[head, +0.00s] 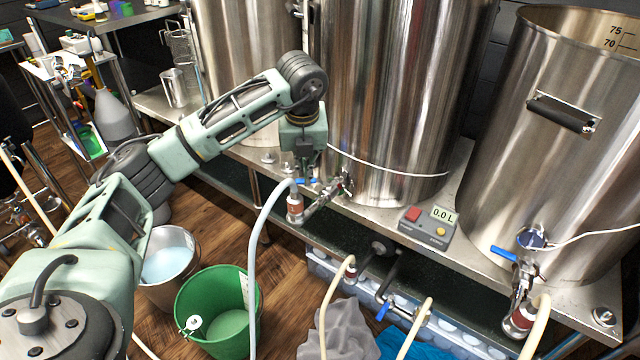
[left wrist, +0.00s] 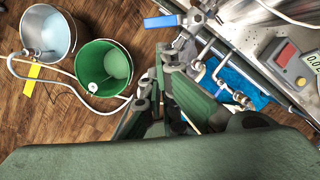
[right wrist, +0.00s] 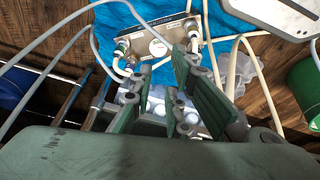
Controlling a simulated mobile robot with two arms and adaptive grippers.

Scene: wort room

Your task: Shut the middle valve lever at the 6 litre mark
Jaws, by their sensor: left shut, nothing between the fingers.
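The middle valve (head: 338,186) sits low on the middle steel kettle. Its blue lever (head: 306,181) points left in the head view, partly hidden by my left gripper (head: 306,168). The lever also shows in the left wrist view (left wrist: 162,21), beyond the fingertips. My left gripper is shut and empty, pointing down just above the lever; I cannot tell whether it touches. The meter (head: 428,228) on the shelf reads 0.0 L. A pale hose (head: 252,260) runs down from the valve. My right gripper (right wrist: 168,72) is open and empty, above a blue cloth (right wrist: 115,25).
A green bucket (head: 190,308) and a steel bucket (head: 146,288) stand on the floor. The right kettle (head: 490,165) has its own valve with a blue lever (head: 503,253). Under the shelf (head: 465,262) are pipework and more hoses. Wooden floor shows between the buckets and left-hand table.

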